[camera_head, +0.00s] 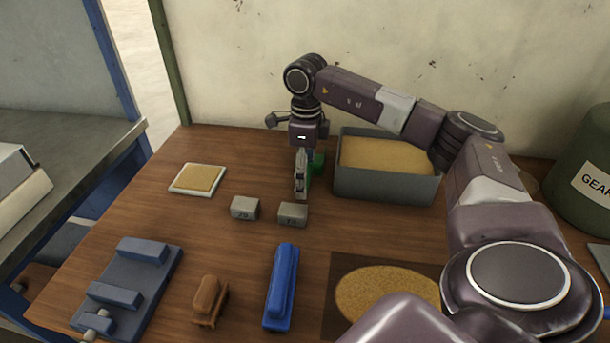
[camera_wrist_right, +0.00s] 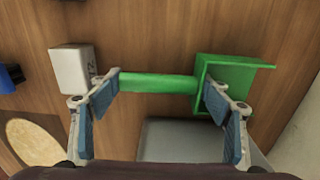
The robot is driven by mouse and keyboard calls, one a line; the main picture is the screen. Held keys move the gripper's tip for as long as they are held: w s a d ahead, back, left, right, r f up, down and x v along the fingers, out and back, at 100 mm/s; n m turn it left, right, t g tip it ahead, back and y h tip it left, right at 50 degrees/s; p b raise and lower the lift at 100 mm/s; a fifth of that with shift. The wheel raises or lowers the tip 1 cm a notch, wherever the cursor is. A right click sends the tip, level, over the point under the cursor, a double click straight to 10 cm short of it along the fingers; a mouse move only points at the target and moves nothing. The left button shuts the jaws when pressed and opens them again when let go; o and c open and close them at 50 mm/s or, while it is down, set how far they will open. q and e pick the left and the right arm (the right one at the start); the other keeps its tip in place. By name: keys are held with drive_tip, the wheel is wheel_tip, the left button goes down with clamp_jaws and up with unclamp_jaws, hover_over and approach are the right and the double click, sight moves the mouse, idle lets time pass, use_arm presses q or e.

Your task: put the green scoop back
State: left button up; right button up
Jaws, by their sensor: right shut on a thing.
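The green scoop (camera_wrist_right: 160,84) lies lengthwise between the two fingers of my right gripper (camera_wrist_right: 163,92) in the right wrist view. One finger is at the end of its handle, the other at its square head. The gripper is shut on it. In the head view my right gripper (camera_head: 301,184) points down just left of the grey bin, and only a bit of the green scoop (camera_head: 317,165) shows behind it. I cannot tell whether the scoop touches the table. My left gripper is not in view.
A grey bin (camera_head: 385,188) of tan grains stands right of the gripper. Two grey numbered blocks (camera_head: 244,208) (camera_head: 293,214) sit in front. A pale square tray (camera_head: 198,179), a blue fixture (camera_head: 128,285), a brown tool (camera_head: 207,300) and a blue tool (camera_head: 281,287) lie around. A green drum (camera_head: 585,150) stands right.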

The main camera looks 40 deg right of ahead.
drive_tip(key=o, duration=1.2)
drive_tip(key=shift+o, duration=0.2)
wheel_tip(320, 180, up, 12)
drive_tip(key=shift+d+r, duration=0.15)
